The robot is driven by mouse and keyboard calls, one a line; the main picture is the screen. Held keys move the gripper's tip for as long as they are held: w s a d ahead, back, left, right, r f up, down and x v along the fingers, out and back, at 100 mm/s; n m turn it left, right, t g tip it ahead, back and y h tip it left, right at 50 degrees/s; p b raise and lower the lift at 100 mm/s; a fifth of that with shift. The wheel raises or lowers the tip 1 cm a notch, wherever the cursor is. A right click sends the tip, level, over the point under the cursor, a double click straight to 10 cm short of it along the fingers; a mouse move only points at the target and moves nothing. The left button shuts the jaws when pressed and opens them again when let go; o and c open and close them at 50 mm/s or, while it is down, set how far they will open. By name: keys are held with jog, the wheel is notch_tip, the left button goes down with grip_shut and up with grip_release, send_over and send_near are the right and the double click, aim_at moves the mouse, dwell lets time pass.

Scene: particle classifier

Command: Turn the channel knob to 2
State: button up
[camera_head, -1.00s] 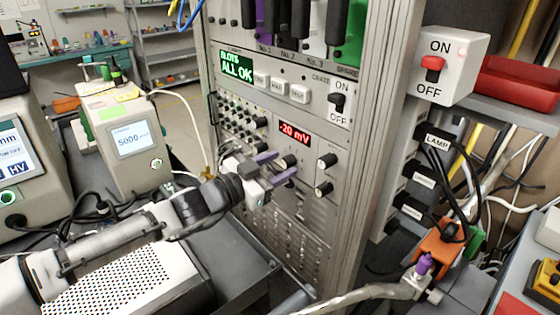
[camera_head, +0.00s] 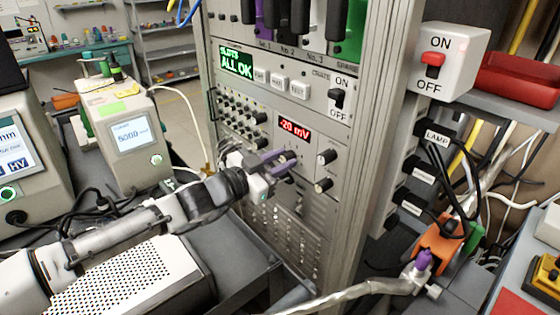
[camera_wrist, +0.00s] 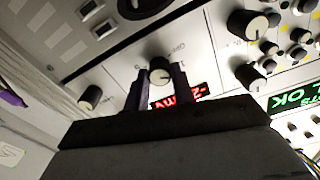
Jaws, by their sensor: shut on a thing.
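The channel knob (camera_wrist: 160,67) is a small dark knob with a pale face on the grey rack panel, beside the red display. My gripper (camera_wrist: 161,80) has its two fingers on either side of this knob in the wrist view and is shut on it. In the head view my gripper (camera_head: 284,161) has purple fingers against the panel just below the display, and they largely hide the knob. The display (camera_head: 294,130) reads -20 mV and shows upside down in the wrist view. The knob's setting is too small to read.
Two more dark knobs, an upper one (camera_head: 327,157) and a lower one (camera_head: 323,185), sit right of my gripper. Rows of small knobs (camera_head: 240,117) are at its left. A lamp switch box (camera_head: 450,62) is on the right. A grey rack post (camera_head: 372,170) stands between.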

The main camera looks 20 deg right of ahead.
jog(key=m+b, duration=0.3)
jog(key=m, duration=0.1)
jog(key=shift+f+m, duration=0.15)
jog(key=shift+m, duration=0.15)
jog(key=shift+m+b, duration=1)
jog(key=shift+m, duration=0.9)
jog(key=o, duration=1)
jog(key=shift+s, duration=0.1)
jog(key=b+v, duration=0.2)
jog(key=v, duration=1.1)
jog(key=shift+a+r+b, duration=0.2)
jog(key=shift+a+b, duration=0.2)
jog(key=shift+s, duration=0.1)
